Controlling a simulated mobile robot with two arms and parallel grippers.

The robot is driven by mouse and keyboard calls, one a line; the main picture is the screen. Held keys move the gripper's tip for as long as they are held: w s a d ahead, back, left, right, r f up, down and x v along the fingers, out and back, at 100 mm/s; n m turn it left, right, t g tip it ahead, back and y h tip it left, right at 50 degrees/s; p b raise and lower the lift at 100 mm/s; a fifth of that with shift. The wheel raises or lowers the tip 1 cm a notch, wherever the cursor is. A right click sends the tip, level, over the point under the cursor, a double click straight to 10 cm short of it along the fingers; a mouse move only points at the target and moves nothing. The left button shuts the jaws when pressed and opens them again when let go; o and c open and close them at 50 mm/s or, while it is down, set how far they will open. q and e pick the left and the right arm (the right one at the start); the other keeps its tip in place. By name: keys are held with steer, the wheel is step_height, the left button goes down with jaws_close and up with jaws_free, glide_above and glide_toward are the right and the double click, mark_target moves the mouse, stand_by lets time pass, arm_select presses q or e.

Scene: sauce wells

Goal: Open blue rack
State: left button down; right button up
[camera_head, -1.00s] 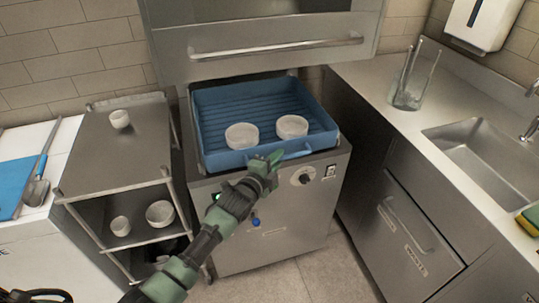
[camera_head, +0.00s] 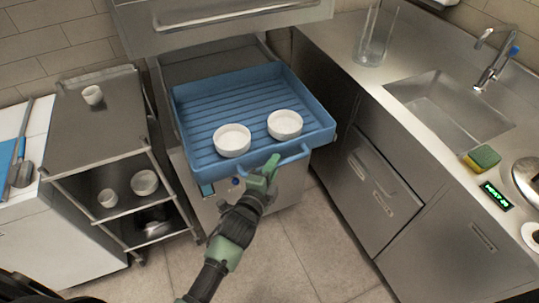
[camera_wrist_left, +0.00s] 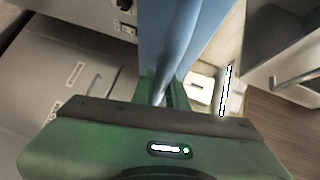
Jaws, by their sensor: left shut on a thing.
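The blue rack (camera_head: 225,98) is a ribbed tray pulled well out of the steel machine in the head view. Two white bowls stand on it, one at front left (camera_head: 232,140) and one at right (camera_head: 285,124). My left gripper (camera_head: 268,170) is shut on the rack's front handle (camera_head: 290,157). In the left wrist view the blue handle (camera_wrist_left: 165,75) runs down between the green fingers, and most of the grip is hidden by the gripper body. My right gripper is not in view.
A steel cart (camera_head: 75,125) with small bowls stands at left. The steel counter (camera_head: 400,65) at right holds a glass container (camera_head: 375,38), a sink (camera_head: 450,105) and a sponge (camera_head: 482,158). Floor is clear in front of the machine.

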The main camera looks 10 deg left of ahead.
arm_select(q)
steer(key=shift+s+d, duration=0.1)
steer(key=shift+s, duration=0.1)
steer(key=c, duration=1.4)
jaws_free()
steer(key=b+v, duration=0.1)
steer(key=v, duration=0.6)
steer(key=shift+s, duration=0.35)
